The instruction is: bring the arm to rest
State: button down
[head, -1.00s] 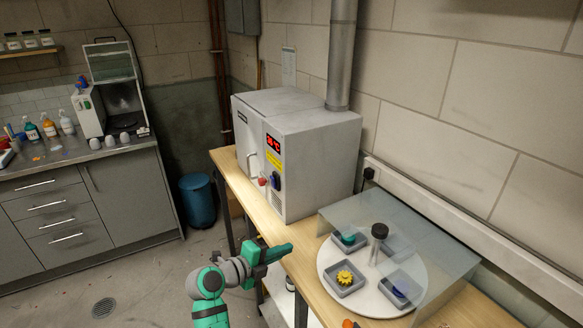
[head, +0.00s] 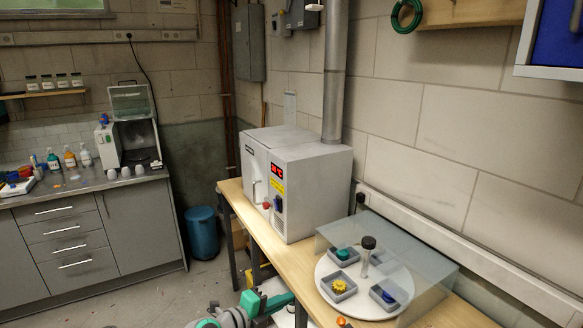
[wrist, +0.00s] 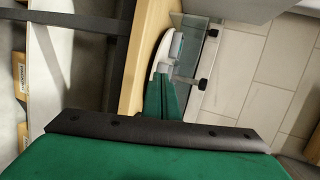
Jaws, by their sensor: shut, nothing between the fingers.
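My gripper (head: 290,298) is at the bottom of the head view, in front of the wooden bench's (head: 267,246) front edge. Its green fingers are shut with nothing between them. In the wrist view the shut fingers (wrist: 168,84) point towards the bench edge and the white round plate (wrist: 159,58). Part of my arm is cut off by the bottom of the head view.
A grey oven (head: 314,190) stands on the bench. Right of it, a white turntable (head: 365,297) under a clear cover (head: 432,268) carries several grey trays, one with a yellow gear (head: 339,286). A blue bin (head: 202,234) stands on the floor.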

jog(key=s+d+f+n+t+y, duration=0.1)
jog(key=s+d+f+n+y, duration=0.2)
jog(key=f, duration=0.4)
jog(key=s+f+n+t, duration=0.1)
jog(key=s+f+n, duration=0.2)
jog(key=f+n, duration=0.3)
jog(key=s+f+n+t+y, duration=0.1)
jog(key=s+f+n+y, duration=0.1)
jog(key=s+f+n, duration=0.4)
jog(key=s+f+n+y, duration=0.3)
jog(key=s+f, duration=0.1)
jog(key=s, duration=0.5)
jog(key=s+r+n+y, duration=0.25)
jog(key=s+n, duration=0.35)
jog(key=s, duration=1.1)
jog(key=s+a+r+n+t, duration=0.1)
jog(key=s+r+n+t, duration=0.1)
jog(key=s+r, duration=0.7)
jog(key=s+n, duration=0.1)
jog(key=s, duration=0.2)
jog(key=shift+r, duration=0.4)
